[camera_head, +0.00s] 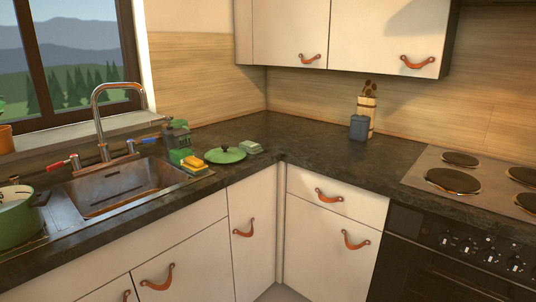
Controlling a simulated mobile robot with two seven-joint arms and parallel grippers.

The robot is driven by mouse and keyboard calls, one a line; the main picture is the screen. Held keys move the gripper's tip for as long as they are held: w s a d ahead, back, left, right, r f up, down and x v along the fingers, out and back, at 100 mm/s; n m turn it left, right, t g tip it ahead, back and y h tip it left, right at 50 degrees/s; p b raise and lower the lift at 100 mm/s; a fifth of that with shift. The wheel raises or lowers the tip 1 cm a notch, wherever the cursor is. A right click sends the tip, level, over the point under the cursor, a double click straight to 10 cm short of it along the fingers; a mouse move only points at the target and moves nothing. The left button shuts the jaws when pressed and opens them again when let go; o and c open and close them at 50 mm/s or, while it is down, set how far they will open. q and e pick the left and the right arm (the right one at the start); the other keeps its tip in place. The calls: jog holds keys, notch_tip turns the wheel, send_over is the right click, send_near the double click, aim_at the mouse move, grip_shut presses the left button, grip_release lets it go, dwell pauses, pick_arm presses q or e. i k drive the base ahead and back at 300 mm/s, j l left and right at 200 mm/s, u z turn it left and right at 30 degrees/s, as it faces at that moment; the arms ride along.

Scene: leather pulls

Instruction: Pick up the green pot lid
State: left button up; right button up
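The green pot lid (225,155) lies on the dark countertop to the right of the sink. Neither of my grippers shows in the head view.
Yellow and green sponges (193,165), a soap bottle (177,138) and a grey-green block (249,147) sit close around the lid. The metal sink (120,187) with its tap (98,110) is to the left. The stove (480,180) is at the right. The corner counter (300,145) is clear.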

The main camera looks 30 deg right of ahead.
aim_at(226, 153)
jog(key=z, duration=0.7)
jog(key=i, duration=0.1)
jog(key=l+u, duration=0.05)
